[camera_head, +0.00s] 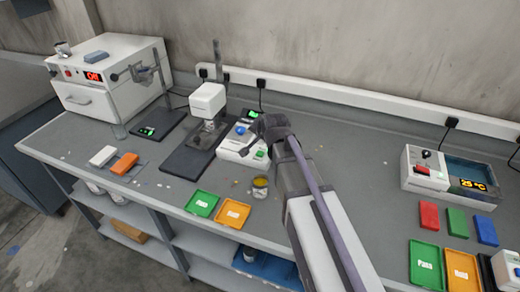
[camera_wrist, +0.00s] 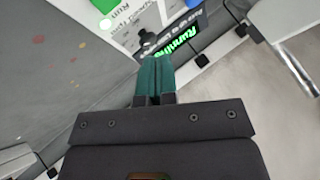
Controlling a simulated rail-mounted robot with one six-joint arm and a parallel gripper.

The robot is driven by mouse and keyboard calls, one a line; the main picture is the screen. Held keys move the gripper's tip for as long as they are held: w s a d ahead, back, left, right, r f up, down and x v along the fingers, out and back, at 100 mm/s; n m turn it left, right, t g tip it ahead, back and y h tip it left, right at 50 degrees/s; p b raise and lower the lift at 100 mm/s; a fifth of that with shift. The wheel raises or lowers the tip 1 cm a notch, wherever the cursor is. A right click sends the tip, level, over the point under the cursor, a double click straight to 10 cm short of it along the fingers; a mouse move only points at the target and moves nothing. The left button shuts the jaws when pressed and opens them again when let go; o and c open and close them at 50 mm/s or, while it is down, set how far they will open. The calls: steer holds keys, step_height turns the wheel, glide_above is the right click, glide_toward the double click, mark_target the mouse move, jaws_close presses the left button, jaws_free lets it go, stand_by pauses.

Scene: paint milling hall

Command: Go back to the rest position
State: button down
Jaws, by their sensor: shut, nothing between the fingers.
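My gripper (camera_head: 248,146) is at the end of my arm, just over the white control box (camera_head: 232,150) in the head view. In the wrist view, my gripper (camera_wrist: 156,66) shows two dark green fingers closed together with nothing between them. The fingertips point at the control box, which also shows in the wrist view (camera_wrist: 130,22). Its green-lit display (camera_wrist: 182,42) reads "Running". A blue button (camera_head: 240,131) and a green button (camera_head: 260,155) sit on the box. I cannot tell whether the fingers touch it.
A white oven-like unit (camera_head: 108,75) and a stirrer stand (camera_head: 208,100) are at left. Green (camera_head: 201,204) and orange (camera_head: 233,213) trays lie near the front edge. A small yellow-topped cup (camera_head: 260,187) is near my arm. A 25 °C bath (camera_head: 468,172) stands at right.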

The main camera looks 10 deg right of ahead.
steer(key=shift+f, duration=0.1)
stand_by(0.5)
steer(key=s+f+n+g, duration=0.1)
steer(key=s+n+g, duration=0.2)
steer(key=s, duration=0.4)
steer(key=s+f+n+g, duration=0.2)
steer(key=s+g, duration=0.1)
steer(key=s, duration=0.5)
steer(key=s+f+n+g, duration=0.2)
steer(key=s+n+g, duration=0.1)
steer(key=s, duration=0.5)
steer(key=shift+s+a+f+n, duration=0.1)
steer(key=shift+s+a+n, duration=0.15)
steer(key=shift+a+n, duration=0.05)
